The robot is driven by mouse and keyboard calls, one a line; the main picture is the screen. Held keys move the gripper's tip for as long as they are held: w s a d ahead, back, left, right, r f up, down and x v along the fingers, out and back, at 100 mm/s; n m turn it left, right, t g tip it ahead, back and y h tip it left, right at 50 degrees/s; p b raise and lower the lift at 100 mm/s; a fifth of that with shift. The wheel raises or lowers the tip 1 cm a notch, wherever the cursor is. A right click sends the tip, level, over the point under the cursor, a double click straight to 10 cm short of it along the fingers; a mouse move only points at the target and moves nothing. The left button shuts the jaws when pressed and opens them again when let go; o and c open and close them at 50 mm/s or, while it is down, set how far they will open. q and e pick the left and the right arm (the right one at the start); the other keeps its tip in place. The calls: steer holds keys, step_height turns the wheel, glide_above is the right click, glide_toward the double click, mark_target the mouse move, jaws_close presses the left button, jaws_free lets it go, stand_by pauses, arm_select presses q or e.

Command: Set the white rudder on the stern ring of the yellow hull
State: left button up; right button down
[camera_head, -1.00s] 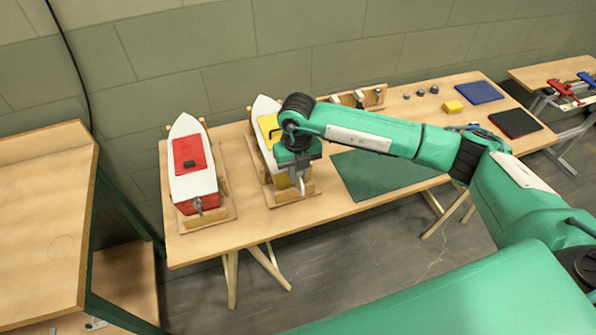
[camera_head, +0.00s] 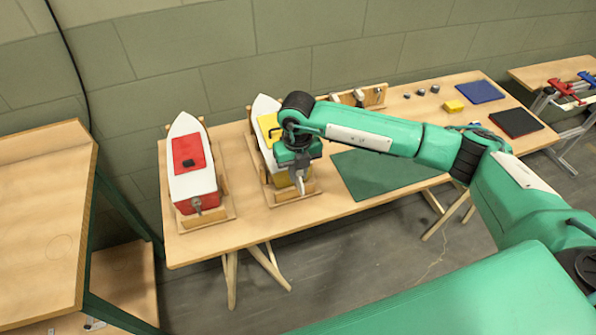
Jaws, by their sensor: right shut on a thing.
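The yellow hull (camera_head: 266,124), with a white deck and yellow top, sits in a wooden cradle on the table, bow toward the wall. My right gripper (camera_head: 298,174) points down over its stern end and is shut on the white rudder (camera_head: 299,184), of which only a small pale part shows below the jaws. The stern ring is hidden behind the gripper and rudder. I cannot tell whether the rudder touches the ring. My left gripper is not in view.
A red hull (camera_head: 193,184) stands in its own cradle to the left. A green mat (camera_head: 375,175) lies to the right. A wooden rack (camera_head: 374,97), a yellow block (camera_head: 453,106), and blue (camera_head: 479,92) and black (camera_head: 515,123) trays stand farther right.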

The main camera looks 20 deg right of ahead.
stand_by(0.9)
steer(key=shift+f+b, duration=1.3)
steer(key=shift+b, duration=0.35)
stand_by(1.3)
steer(key=c, duration=1.3)
jaws_free()
steer(key=shift+o, duration=0.2)
steer(key=shift+r, duration=0.1)
steer(key=shift+r+p, duration=2)
steer(key=shift+r, duration=1.9)
